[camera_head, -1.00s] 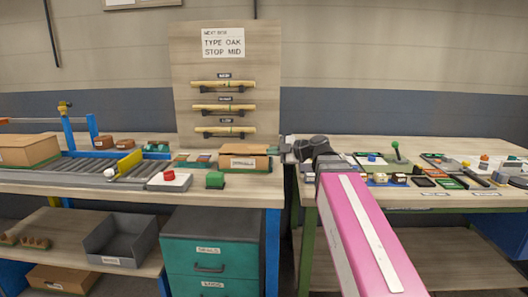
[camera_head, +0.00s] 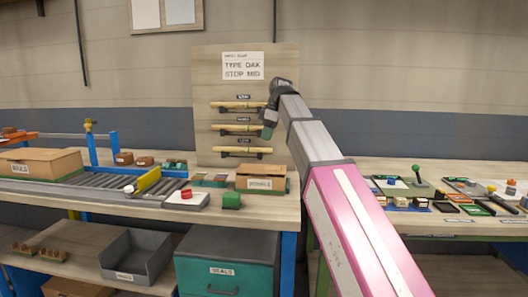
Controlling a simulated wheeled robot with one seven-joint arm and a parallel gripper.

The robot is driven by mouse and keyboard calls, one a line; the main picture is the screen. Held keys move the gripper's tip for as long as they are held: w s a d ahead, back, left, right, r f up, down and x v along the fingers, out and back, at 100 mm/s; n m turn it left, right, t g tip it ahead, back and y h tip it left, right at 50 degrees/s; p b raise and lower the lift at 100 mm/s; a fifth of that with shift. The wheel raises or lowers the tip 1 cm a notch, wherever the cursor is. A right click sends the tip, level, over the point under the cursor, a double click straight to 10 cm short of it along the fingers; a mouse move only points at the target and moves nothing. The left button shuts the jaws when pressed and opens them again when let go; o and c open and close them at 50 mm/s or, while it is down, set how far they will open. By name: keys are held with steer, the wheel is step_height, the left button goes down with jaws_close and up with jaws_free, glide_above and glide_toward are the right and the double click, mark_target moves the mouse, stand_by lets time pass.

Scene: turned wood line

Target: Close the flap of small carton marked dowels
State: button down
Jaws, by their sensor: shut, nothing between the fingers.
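A small brown carton (camera_head: 260,184) with a white label stands near the right end of the left bench. The label is too small to read surely as dowels. Its top shows as a brown panel and a darker strip; I cannot tell how far its flap stands open. My gripper (camera_head: 267,130) is raised above and behind the carton in this view, pointing down in front of the upright board. It is shut and empty, apart from the carton.
The board (camera_head: 208,75) behind carries several wooden rods on holders. A roller conveyor (camera_head: 105,184) holds a larger carton (camera_head: 40,163). The right bench (camera_head: 440,222) carries many small items.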

glide_toward(260, 175)
steer(key=x, duration=0.3)
steer(key=a+x, duration=0.1)
steer(key=x, duration=0.1)
steer(key=shift+w+a+f, duration=0.1)
steer(key=shift+w+a, duration=0.05)
steer(key=shift+w, duration=0.1)
steer(key=shift+f, duration=0.8)
steer(key=shift+s+f+t, duration=0.25)
steer(key=shift+f+t, duration=0.05)
steer(key=shift+f, duration=0.4)
steer(key=shift+f+t, duration=0.3)
steer(key=shift+f, duration=0.2)
steer(key=shift+w, duration=0.1)
